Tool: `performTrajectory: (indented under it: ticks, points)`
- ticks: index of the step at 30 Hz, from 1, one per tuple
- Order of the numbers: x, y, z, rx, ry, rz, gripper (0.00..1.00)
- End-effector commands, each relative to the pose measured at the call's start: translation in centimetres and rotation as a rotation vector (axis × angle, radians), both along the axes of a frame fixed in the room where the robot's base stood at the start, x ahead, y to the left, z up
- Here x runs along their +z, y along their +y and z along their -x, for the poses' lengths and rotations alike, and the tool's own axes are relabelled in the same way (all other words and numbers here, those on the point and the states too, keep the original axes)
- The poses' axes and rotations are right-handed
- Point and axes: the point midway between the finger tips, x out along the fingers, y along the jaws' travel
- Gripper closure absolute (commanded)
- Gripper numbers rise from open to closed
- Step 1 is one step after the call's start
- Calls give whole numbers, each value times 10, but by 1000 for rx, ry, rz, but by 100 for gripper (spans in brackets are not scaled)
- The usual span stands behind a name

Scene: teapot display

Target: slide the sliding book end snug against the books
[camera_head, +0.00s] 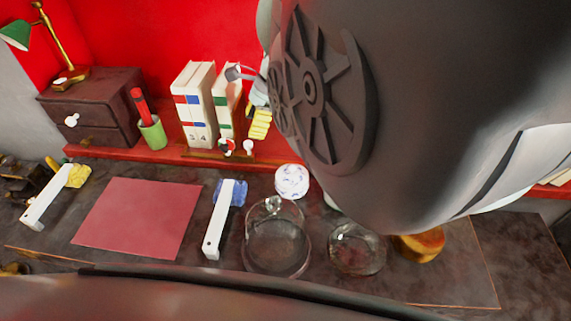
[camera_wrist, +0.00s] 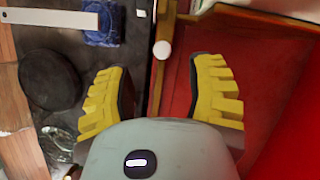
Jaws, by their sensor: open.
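White books with red and blue bands (camera_head: 195,105) stand upright on the red shelf, beside a white book with a green band (camera_head: 226,110). A wooden rail (camera_head: 200,154) runs along their foot. A small white knob (camera_head: 248,147) shows at the rail's right end, below my gripper. The sliding book end's plate cannot be made out; my arm covers the area right of the books. My gripper (camera_head: 259,120) is right of the books, its yellow pads open. In the wrist view, my open gripper (camera_wrist: 160,66) has a white knob (camera_wrist: 162,50) showing between its fingertips; contact cannot be told.
A dark drawer chest (camera_head: 95,105) and a green cup (camera_head: 152,133) stand left of the books. Below the shelf are a red mat (camera_head: 135,217), a white-handled tool (camera_head: 217,230), a patterned ball (camera_head: 292,181) and a glass dome (camera_head: 277,245). My arm hides the right side.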

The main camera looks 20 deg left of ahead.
Motion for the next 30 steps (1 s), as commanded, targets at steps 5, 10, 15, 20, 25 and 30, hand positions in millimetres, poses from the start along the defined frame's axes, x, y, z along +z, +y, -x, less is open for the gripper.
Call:
performTrajectory:
  ticks: [5,10,15,20,25,30]
  points:
    - [9,-10,-7,-19,2,0,46]
    - [10,-11,-7,-19,2,1,46]
    - [10,-11,-7,-19,2,1,45]
    - [5,-22,-21,-36,-10,17,62]
    - [-11,-52,-50,-71,-26,63,79]
    - [-29,-80,-67,-94,-24,92,97]
